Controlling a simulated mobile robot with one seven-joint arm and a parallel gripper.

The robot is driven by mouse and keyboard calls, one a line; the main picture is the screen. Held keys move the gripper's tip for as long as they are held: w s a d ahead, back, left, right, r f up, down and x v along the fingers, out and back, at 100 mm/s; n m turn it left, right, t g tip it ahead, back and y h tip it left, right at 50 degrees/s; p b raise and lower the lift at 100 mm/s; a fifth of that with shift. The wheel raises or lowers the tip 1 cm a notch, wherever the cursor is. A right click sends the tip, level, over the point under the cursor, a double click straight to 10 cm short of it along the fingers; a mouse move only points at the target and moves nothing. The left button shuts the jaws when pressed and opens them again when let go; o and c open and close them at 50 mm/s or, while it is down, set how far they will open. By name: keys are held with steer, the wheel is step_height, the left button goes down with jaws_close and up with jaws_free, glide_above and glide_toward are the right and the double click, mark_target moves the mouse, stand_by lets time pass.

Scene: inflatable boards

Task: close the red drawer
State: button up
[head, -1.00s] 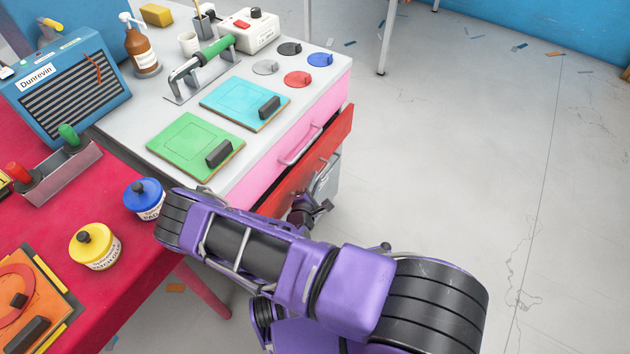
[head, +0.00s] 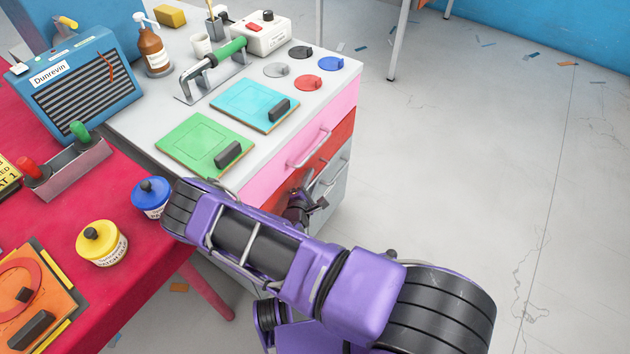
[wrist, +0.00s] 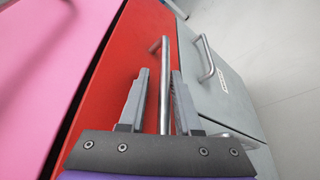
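The red drawer (head: 335,142) sits in the white-topped cabinet between a pink drawer above and a grey one below. In the head view its front looks about level with the pink drawer front; my arm hides part of it. In the wrist view, the red drawer (wrist: 128,68) fills the middle, with a metal bar handle (wrist: 165,62). My gripper (wrist: 160,75) is open, its two fingers on either side of that handle, with a gap visible on the left finger's side. In the head view my gripper (head: 302,206) is at the drawer front, partly hidden by my arm.
The pink drawer (head: 300,160) and the grey drawer (wrist: 210,85) have their own handles. A red table (head: 130,225) with jars stands left of the cabinet. Boards and tools lie on the cabinet top (head: 185,110). The floor to the right (head: 450,170) is mostly clear.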

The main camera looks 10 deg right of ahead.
steer(key=shift+o, duration=0.6)
steer(key=shift+d, duration=0.1)
steer(key=shift+s, duration=0.1)
steer(key=p+v, duration=0.2)
steer(key=v, duration=1.5)
steer(key=shift+s, duration=0.15)
